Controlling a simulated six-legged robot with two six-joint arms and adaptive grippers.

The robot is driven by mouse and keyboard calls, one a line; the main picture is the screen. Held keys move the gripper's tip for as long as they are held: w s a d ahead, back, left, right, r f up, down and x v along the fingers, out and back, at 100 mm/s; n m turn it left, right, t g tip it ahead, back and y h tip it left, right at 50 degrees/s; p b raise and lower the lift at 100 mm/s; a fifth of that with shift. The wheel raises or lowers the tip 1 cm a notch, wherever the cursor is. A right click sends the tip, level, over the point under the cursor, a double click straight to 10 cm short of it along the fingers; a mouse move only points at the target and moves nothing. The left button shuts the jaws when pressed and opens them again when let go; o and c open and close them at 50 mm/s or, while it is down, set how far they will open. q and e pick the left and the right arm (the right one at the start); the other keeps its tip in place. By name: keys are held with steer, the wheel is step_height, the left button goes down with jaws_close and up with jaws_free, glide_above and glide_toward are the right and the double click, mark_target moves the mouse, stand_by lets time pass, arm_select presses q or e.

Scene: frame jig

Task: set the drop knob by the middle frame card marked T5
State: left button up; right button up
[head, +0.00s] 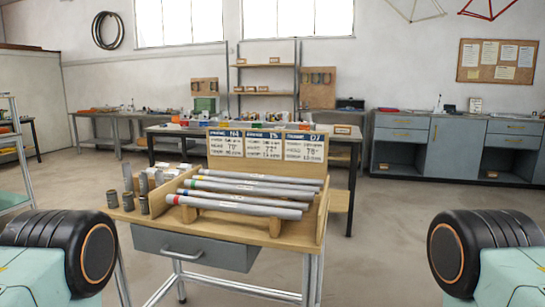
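Three white frame cards with blue header strips stand side by side on a wooden board at the back of the wooden worktop (240,232). The left card (226,146) seems to read N4. The middle card (265,148) is headed T5, and its smaller lines are too small to read surely. The right card (304,149) seems to read D7. I cannot make out a drop knob or a jig in this view. Neither gripper is in view; only rounded black parts of my own body show at the lower left and right.
Grey tubes with coloured bands (240,206) lie in a wooden rack on the worktop. Several short metal cylinders (143,205) stand at its left end. A grey drawer (195,248) hangs below. A cluttered bench stands behind; grey cabinets (455,148) line the right. Floor at right is clear.

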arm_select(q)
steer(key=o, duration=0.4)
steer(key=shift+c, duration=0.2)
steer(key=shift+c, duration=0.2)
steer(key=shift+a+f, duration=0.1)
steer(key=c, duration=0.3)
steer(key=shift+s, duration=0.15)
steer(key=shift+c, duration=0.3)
